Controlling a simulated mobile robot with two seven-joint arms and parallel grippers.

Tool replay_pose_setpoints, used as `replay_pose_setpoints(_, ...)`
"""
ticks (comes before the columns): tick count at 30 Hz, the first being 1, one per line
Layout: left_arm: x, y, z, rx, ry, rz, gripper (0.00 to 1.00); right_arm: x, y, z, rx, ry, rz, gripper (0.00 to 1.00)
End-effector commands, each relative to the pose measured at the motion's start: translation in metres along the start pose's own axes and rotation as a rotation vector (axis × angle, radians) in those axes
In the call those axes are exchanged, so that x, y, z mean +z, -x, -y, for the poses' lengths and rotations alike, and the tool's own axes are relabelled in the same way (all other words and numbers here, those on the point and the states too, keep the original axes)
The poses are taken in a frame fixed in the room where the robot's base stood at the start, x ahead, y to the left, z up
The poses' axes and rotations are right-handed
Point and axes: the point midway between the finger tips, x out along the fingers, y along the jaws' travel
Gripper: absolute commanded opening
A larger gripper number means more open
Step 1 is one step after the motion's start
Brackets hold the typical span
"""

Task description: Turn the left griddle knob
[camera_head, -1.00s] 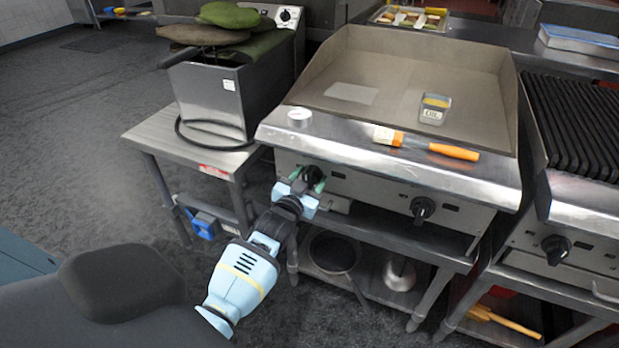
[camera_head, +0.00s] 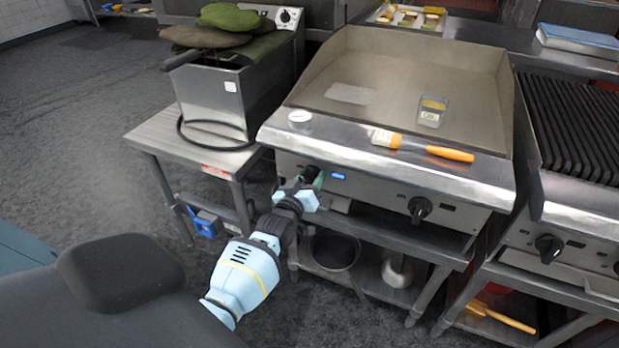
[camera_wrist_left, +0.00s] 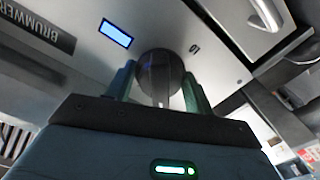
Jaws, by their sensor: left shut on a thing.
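The left griddle knob (camera_head: 309,174) is black and sits on the front panel of the steel griddle (camera_head: 384,178). My left gripper (camera_head: 314,182) is at the knob, its green fingers on either side of it. In the left wrist view the knob (camera_wrist_left: 161,76) stands between the two fingers of the gripper (camera_wrist_left: 160,85), which is shut on it. A small display (camera_head: 338,176) right of the knob is lit blue; it also shows in the left wrist view (camera_wrist_left: 116,33). My right gripper is not in view.
A brush with an orange handle (camera_head: 449,153) and an oil container (camera_head: 432,112) are on the griddle. Another black knob (camera_head: 420,209) is further right. A fryer (camera_head: 215,98) on a steel table stands to the left. A pan (camera_head: 335,250) is on the shelf below.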

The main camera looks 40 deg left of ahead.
Motion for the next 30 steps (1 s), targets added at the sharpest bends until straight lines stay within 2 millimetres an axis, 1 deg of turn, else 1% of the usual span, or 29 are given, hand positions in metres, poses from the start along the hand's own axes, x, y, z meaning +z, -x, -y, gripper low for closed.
replay_pose_setpoints(15, 0.0016, 0.0007, 0.0005, -0.001, 0.025, 0.003, 0.30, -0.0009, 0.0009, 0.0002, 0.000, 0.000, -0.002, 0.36)
replay_pose_setpoints(16, 0.0016, 0.0007, 0.0005, -0.001, 0.025, 0.003, 0.54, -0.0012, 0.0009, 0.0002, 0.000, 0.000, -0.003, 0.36)
replay_pose_setpoints(18, 0.0015, 0.0006, 0.0004, 0.000, 0.024, 0.003, 0.61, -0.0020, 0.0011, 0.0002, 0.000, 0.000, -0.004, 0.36)
replay_pose_setpoints(26, 0.0008, 0.0007, 0.0001, 0.000, 0.024, 0.001, 0.61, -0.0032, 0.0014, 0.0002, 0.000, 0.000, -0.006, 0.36)
replay_pose_setpoints(30, 0.0006, 0.0081, -0.0002, 0.000, 0.025, 0.001, 0.61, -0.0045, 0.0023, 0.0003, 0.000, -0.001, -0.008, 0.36)
